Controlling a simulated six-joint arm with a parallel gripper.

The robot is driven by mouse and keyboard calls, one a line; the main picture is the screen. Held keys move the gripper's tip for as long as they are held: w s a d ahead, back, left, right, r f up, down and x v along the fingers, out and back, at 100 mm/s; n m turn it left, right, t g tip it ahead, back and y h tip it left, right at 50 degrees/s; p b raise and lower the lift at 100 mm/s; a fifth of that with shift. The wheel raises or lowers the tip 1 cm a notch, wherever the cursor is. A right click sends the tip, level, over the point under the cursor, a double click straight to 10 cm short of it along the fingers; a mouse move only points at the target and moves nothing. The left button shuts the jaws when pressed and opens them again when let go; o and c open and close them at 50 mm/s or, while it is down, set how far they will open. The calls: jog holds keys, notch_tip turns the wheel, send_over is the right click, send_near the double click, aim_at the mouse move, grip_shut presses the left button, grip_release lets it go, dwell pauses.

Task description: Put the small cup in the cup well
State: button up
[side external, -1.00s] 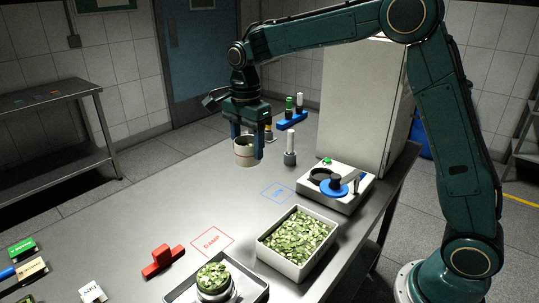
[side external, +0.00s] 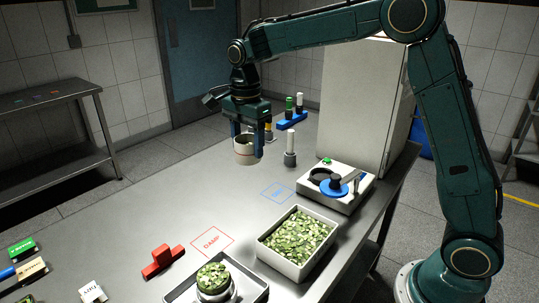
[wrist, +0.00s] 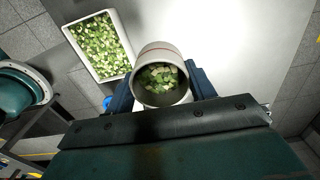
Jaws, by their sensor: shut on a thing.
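A pale cup (side external: 245,157) with a thin red line around it is between the fingers of my gripper (side external: 247,144). My gripper is shut on it and holds it near the far end of the steel table. In the wrist view, green pieces lie inside the cup (wrist: 160,52), below its rim. A white device (side external: 345,198) stands to the right, with a dark round ring (side external: 322,175) and a blue disc (side external: 333,188) on top. The ring may be the cup well; I cannot tell for sure. The cup is apart from this device.
A white bin of green pieces (side external: 298,262) and a metal tray (side external: 255,288) with another filled cup (side external: 213,278) are at the front. A red block (side external: 162,260) lies left. The table's middle is clear.

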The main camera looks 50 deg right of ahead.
jog(key=shift+d+f, duration=0.15)
jog(key=shift+d, duration=0.5)
jog(key=s+d+f+m, duration=0.3)
jog(key=s+d, duration=0.1)
jog(key=d, duration=0.7)
jog(key=s+d+f+m, duration=0.2)
jog(key=s+d+f, duration=0.1)
jog(key=d, duration=0.9)
jog(key=shift+s+f+m, duration=0.15)
jog(key=shift+s+m, duration=0.25)
jog(key=shift+s, duration=0.15)
jog(key=shift+f, duration=0.15)
jog(key=shift+f, duration=2.75)
jog(key=shift+f, duration=1.05)
jog(key=o, duration=1)
jog(key=shift+o, duration=0.2)
